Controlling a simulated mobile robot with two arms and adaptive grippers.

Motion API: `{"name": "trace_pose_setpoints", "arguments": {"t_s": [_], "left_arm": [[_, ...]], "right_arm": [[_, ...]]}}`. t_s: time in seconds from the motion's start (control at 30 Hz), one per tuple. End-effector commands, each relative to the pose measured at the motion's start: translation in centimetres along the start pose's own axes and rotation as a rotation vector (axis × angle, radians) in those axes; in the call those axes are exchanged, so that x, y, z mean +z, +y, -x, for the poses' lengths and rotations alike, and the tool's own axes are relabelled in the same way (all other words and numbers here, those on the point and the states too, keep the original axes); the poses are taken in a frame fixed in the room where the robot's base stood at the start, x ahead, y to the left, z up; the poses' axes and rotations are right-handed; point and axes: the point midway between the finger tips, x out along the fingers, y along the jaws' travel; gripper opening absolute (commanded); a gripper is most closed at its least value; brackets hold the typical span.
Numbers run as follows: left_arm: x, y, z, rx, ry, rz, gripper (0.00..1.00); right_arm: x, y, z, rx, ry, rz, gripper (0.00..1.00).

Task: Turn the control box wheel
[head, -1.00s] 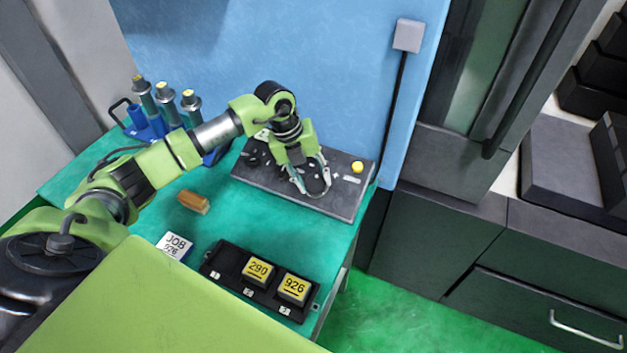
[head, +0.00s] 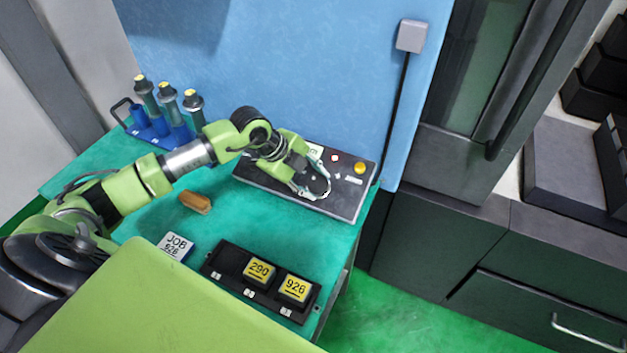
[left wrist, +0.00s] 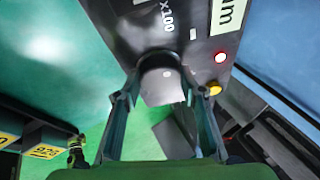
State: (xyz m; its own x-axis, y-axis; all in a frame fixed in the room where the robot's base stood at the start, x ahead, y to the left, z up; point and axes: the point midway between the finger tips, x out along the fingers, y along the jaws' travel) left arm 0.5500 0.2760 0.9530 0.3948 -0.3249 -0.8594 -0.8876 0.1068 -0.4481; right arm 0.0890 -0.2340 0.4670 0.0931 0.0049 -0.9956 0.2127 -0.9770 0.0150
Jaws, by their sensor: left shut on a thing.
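The dark control box (head: 345,207) lies on the green table against the blue panel. My left gripper (head: 313,190) is shut on the round wheel at the front of the box. In the left wrist view the wheel (left wrist: 160,84) sits between the two fingers of the gripper (left wrist: 163,95), its pale top face showing. The fingers hide part of its rim in the head view. My right gripper is not in view.
A blue rack (head: 158,127) with several yellow-topped tools stands at the back left. A grey wall box (head: 411,36) trails a cable.

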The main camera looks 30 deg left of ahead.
Motion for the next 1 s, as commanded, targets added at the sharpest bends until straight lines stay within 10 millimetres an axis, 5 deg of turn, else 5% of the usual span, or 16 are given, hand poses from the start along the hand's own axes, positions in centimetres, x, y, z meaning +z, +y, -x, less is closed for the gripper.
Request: {"name": "trace_pose_setpoints", "arguments": {"t_s": [0.67, 0.7, 0.73, 1.0], "left_arm": [[-0.17, 0.76, -0.46, -0.002, -0.001, 0.055, 0.16], [-0.16, 0.76, -0.46, -0.002, -0.001, 0.055, 0.48], [-0.15, 0.73, -0.44, -0.003, -0.002, 0.055, 0.55], [-0.06, 0.34, -0.2, -0.012, -0.004, 0.054, 0.55]], "right_arm": [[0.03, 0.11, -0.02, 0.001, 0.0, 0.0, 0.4], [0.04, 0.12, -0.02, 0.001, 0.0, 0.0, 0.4], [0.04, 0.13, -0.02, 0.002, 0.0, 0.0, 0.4], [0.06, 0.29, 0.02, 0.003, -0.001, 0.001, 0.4]]}}
